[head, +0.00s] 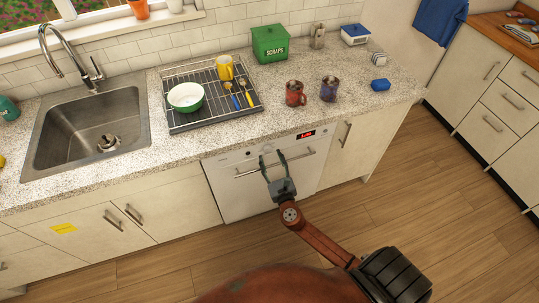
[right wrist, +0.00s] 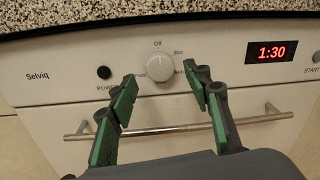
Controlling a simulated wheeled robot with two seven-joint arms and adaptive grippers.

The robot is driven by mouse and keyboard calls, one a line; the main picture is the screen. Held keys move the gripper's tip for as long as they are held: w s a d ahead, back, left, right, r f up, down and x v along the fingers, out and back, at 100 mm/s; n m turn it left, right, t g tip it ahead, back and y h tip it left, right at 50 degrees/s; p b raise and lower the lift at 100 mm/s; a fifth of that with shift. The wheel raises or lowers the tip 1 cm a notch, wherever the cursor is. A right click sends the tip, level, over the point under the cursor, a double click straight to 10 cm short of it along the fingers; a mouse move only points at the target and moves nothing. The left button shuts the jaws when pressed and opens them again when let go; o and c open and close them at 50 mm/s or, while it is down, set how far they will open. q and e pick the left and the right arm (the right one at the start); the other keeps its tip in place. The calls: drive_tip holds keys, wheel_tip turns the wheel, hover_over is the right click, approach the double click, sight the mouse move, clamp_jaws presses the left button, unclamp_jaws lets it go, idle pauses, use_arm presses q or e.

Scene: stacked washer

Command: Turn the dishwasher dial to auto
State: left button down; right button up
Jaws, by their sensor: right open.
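The white dishwasher (head: 234,195) stands under the counter. Its round white dial (right wrist: 160,67) shows in the right wrist view on the front panel, with "Off" printed above it and another, partly hidden label to its upper right. The dial's mark is too faint to read surely. My right gripper (right wrist: 162,88) is open, its green-padded fingers on either side of the dial's lower area, and I cannot tell whether they touch it. In the head view, my right gripper (head: 272,158) reaches the panel from below. My left gripper is not in view.
The dishwasher's bar handle (right wrist: 180,128) runs below the dial, behind my fingers. A red "1:30" display (right wrist: 271,50) and a black power button (right wrist: 104,72) flank the dial. The counter edge overhangs above. Mugs (head: 295,93) and a dish rack (head: 180,122) stand on the counter.

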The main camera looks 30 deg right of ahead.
drive_tip(key=shift+x, duration=1.2)
drive_tip(key=shift+c, duration=0.5)
drive_tip(key=c, duration=1.1)
drive_tip(key=shift+o, duration=0.2)
